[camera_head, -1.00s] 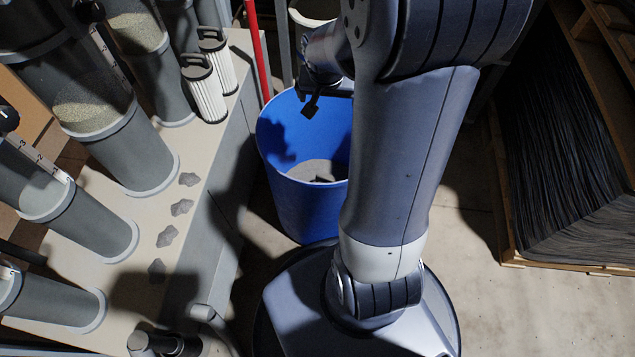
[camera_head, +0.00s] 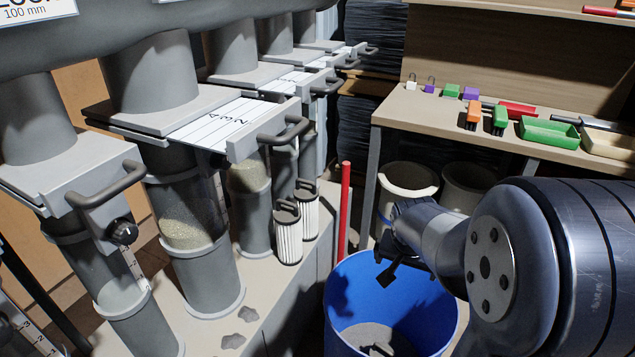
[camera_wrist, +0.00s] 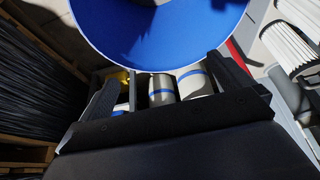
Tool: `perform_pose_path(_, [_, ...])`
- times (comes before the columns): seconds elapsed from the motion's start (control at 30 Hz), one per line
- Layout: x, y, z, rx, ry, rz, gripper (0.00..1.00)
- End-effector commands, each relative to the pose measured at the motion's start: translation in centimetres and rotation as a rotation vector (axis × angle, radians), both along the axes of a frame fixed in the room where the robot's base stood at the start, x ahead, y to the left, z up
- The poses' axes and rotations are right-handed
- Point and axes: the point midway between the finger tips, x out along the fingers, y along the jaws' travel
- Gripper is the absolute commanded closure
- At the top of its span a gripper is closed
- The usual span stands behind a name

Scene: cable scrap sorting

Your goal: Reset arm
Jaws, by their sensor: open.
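My gripper (camera_head: 388,268) is empty and hangs above the far rim of the blue bin (camera_head: 440,310). In the wrist view my gripper (camera_wrist: 170,88) shows two black fingers spread wide apart with nothing held between them. The blue bin also fills the top of the wrist view (camera_wrist: 130,35). Grey scrap (camera_head: 370,338) lies at the bottom of the bin. My arm covers part of the bin's right side.
Grey sieve columns (camera_head: 185,225) with handled drawers (camera_head: 240,135) stand on a bench at left. Two white filters (camera_head: 288,235) and a red post (camera_head: 345,210) are nearby. A workbench (camera_head: 450,130) holds coloured trays (camera_head: 550,132). Cream bins (camera_head: 408,180) stand beneath it.

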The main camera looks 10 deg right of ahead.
Motion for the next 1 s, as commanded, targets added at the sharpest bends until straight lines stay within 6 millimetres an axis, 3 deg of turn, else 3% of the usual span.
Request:
perform_pose_path(0.03, [0.3, -0.2, -1.3, 0.001, 0.004, -0.002, 0.01])
perform_pose_path(0.43, [2.8, -1.9, -8.7, 0.001, 0.004, -0.001, 0.01])
perform_pose_path(0.5, [2.8, -1.9, -6.5, -0.001, -0.001, 0.000, 0.01])
perform_pose_path(0.6, [2.8, -1.8, -5.2, -0.001, -0.002, 0.000, 0.01])
perform_pose_path(1.0, [2.8, -1.8, -2.5, 0.000, 0.000, -0.001, 0.01])
